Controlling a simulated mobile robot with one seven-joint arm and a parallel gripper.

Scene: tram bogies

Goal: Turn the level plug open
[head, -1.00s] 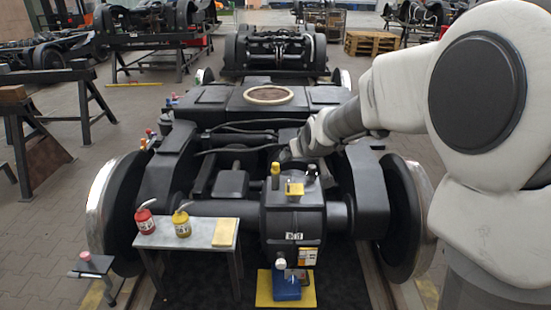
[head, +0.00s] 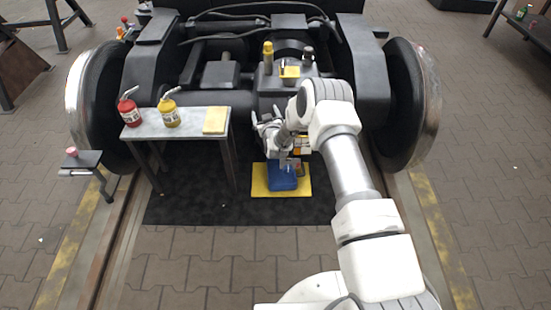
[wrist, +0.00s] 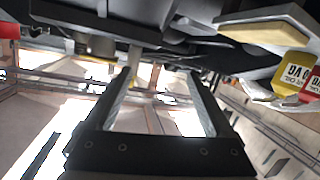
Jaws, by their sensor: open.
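The black gearbox (head: 270,86) sits between the two wheels, with yellow parts on its top. The level plug cannot be made out in the head view now; my arm and gripper cover the lower front of the gearbox. My gripper (head: 268,117) is beside the gearbox's lower front, above the blue container, its two fingers spread and pointing up-left. In the wrist view my gripper (wrist: 160,88) is open with nothing held between its fingers. Whether it touches the gearbox cannot be told.
A blue container (head: 282,178) stands on a yellow mat (head: 259,187) below. A grey bench (head: 190,127) at left bears a red can (head: 130,113), a yellow can (head: 169,113) and a yellow pad (head: 215,121). The paved floor in front is clear.

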